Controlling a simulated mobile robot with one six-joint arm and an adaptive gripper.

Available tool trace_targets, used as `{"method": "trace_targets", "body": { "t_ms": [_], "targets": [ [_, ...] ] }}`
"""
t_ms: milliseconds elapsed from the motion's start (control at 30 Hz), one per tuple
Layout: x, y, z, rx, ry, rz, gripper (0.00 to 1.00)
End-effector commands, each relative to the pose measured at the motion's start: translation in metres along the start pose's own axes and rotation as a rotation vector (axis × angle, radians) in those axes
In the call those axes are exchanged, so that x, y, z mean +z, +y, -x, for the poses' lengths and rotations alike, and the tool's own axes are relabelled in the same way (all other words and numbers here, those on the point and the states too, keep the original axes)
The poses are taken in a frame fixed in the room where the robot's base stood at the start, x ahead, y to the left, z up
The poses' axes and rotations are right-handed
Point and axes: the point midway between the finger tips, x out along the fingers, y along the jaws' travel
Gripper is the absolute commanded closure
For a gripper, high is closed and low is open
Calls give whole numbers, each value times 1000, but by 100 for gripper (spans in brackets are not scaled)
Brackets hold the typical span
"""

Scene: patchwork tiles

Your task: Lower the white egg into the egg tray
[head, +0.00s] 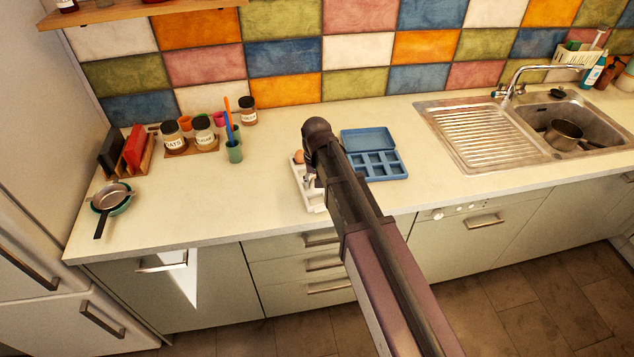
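A whitish tray (299,180), which looks like the egg tray, lies on the counter near the middle. My arm crosses in front of it and hides much of it. A brown-orange egg (299,157) shows at the tray's far left end. My gripper (310,182) points down over the tray, and only a small part of it shows beside the arm. I cannot make out a white egg, nor whether the gripper holds one; pale shapes near the fingers are too small to tell.
A blue compartment box (388,163) with its lid open stands just right of my arm. Jars (203,134) and a teal cup (234,151) stand to the left, with a pan (110,197) farther left. A sink (540,125) is at the right. The front left counter is clear.

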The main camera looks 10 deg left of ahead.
Motion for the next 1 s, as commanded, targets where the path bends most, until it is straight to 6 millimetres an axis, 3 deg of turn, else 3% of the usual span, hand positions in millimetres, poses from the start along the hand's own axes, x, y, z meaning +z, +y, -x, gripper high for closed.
{"method": "trace_targets", "body": {
  "t_ms": [1000],
  "targets": [
    [0, 0, -7, 0, 0, 0, 56]
  ]
}}
